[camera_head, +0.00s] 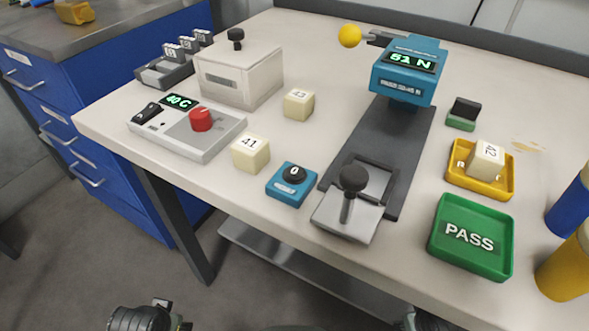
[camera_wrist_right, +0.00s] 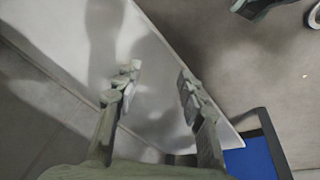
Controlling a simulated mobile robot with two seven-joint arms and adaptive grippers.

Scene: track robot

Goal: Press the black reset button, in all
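The black button (camera_head: 294,174) is a dark dome marked 0 on a small blue box (camera_head: 288,192) near the table's front edge, left of the grey press lever. Nothing touches the button. Part of my left arm shows at the bottom edge of the head view, well in front of the table; its fingers are out of sight. In the right wrist view my right gripper (camera_wrist_right: 160,85) has its two fingers apart with nothing between them, above the floor and a pale surface. In the head view only a sliver of my right arm shows at the bottom.
A blue press with a 51 N display (camera_head: 408,62), its lever knob (camera_head: 354,178), a grey heater box with a red knob (camera_head: 201,119), cubes 41 (camera_head: 251,154) and 43 (camera_head: 299,103), a yellow tray (camera_head: 458,180) with cube 42, and a green PASS tray (camera_head: 470,258) are around.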

